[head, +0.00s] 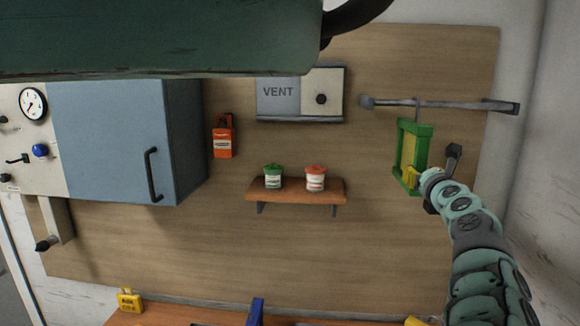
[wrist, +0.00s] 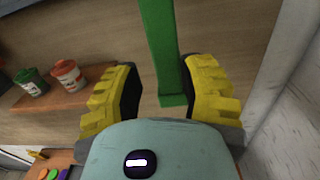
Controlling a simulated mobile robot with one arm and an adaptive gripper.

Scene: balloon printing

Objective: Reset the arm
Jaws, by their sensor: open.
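My arm reaches up at the right of the head view, with my gripper (head: 432,166) beside the lower part of a green frame (head: 424,150). The frame has a yellowish panel and hangs from a hook on a metal rail (head: 440,104). In the wrist view my gripper (wrist: 160,86) is open, its yellow fingers with dark pads spread wide.
A wooden shelf (head: 295,196) holds a green pot (head: 273,178) and a red-and-white pot (head: 315,180). A blue cabinet (head: 115,140) is at left, a vent box (head: 300,93) above the shelf. A white wall (wrist: 295,105) stands close at right. A dark green object (head: 160,40) covers the upper left.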

